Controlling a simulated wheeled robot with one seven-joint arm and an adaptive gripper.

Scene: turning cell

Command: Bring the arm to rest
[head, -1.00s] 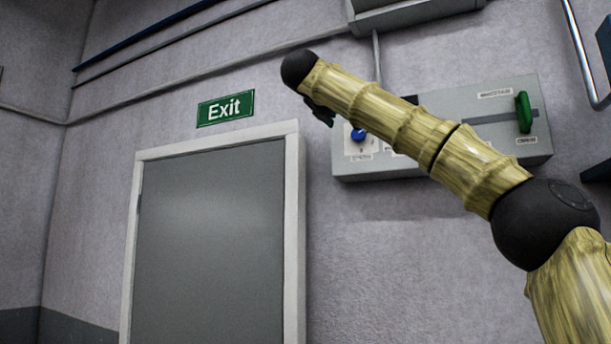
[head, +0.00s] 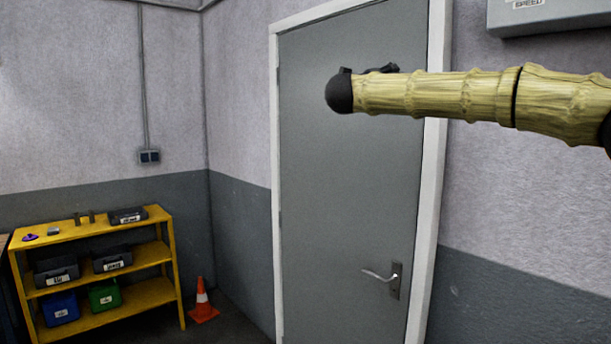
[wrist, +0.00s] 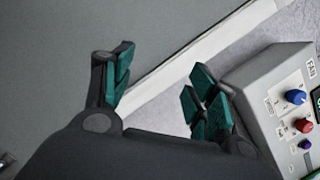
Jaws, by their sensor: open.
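My arm (head: 440,96) reaches in from the right in the head view, roughly level, its dark end in front of the grey door. In that view my gripper's fingers are mostly hidden behind the arm's end. In the wrist view my gripper (wrist: 160,92) is open, its green-padded fingers well apart with nothing between them. Beyond the fingers the wrist view shows the door, its white frame and some wall.
A control box (wrist: 285,90) with blue, red and purple knobs is right of the fingers in the wrist view. The grey door (head: 350,210) is shut. A yellow shelf (head: 160,255) with bins and an orange cone (head: 203,303) stand at lower left.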

